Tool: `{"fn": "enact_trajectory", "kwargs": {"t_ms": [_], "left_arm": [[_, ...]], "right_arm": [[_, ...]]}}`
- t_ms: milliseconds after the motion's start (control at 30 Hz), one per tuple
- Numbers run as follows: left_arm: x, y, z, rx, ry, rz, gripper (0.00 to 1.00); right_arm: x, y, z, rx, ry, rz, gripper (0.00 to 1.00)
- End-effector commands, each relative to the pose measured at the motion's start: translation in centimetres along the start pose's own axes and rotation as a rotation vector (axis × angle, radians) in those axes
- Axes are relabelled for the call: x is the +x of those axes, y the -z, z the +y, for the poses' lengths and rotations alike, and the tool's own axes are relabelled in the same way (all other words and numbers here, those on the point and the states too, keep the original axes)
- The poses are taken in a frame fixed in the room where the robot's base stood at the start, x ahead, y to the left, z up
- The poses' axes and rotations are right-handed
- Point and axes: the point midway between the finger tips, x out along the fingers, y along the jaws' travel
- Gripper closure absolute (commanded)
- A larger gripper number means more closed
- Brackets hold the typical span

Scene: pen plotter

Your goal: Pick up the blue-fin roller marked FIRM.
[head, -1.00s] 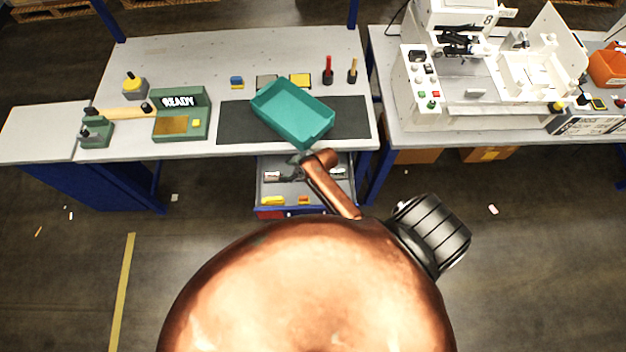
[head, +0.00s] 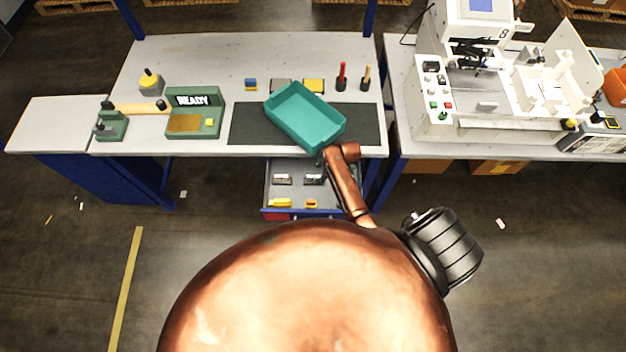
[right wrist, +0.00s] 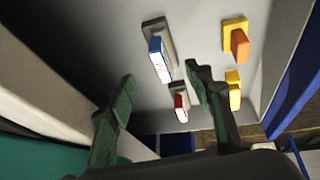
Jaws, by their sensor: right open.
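The blue-fin roller (right wrist: 157,58) sits in a grey holder in the open drawer. Its white face has lettering too small to read for sure. It also shows in the head view as the right one of two rollers (head: 314,180). A red-fin roller (right wrist: 180,106) sits beside it, below it in the wrist view. My right gripper (right wrist: 160,76) is open and empty, its dark green fingers spread above the drawer, apart from both rollers as far as I can tell. My copper arm shows in the head view, but the gripper's fingers do not show clearly there. My left gripper is not in view.
Yellow and orange pieces (right wrist: 236,42) lie along the drawer's front side. A teal tray (head: 305,117) rests on the dark mat above the drawer (head: 268,190). A green READY station (head: 196,112) stands left; a white plotter (head: 478,100) stands right.

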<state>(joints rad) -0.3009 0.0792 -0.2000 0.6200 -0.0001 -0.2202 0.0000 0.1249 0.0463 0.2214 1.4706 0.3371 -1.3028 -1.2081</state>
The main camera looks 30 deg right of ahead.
Motion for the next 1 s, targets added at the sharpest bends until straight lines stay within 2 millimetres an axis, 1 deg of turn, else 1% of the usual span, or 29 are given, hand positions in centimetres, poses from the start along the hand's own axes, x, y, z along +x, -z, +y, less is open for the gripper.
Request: {"fn": "enact_trajectory", "kwargs": {"t_ms": [33,167,333,400,500,767,1000], "left_arm": [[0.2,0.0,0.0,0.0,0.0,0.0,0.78],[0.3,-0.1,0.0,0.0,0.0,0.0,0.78],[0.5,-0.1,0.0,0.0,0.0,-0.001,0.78],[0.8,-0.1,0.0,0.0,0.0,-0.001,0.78],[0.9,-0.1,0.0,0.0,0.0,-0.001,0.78],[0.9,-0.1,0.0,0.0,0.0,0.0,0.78],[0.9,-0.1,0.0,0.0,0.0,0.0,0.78]], "right_arm": [[0.7,0.1,-0.1,0.001,0.002,0.001,0.53],[2.0,-0.2,-0.3,0.002,0.002,0.0,0.53],[4.5,-0.5,-1.0,0.002,0.002,0.002,0.53],[5.4,-0.6,-0.8,0.003,0.0,0.001,0.53],[6.1,-0.6,-0.8,0.002,0.0,0.0,0.53],[6.3,-0.6,-0.8,0.001,-0.002,0.0,0.53],[6.3,-0.6,-0.8,0.001,-0.001,0.0,0.69]]}}
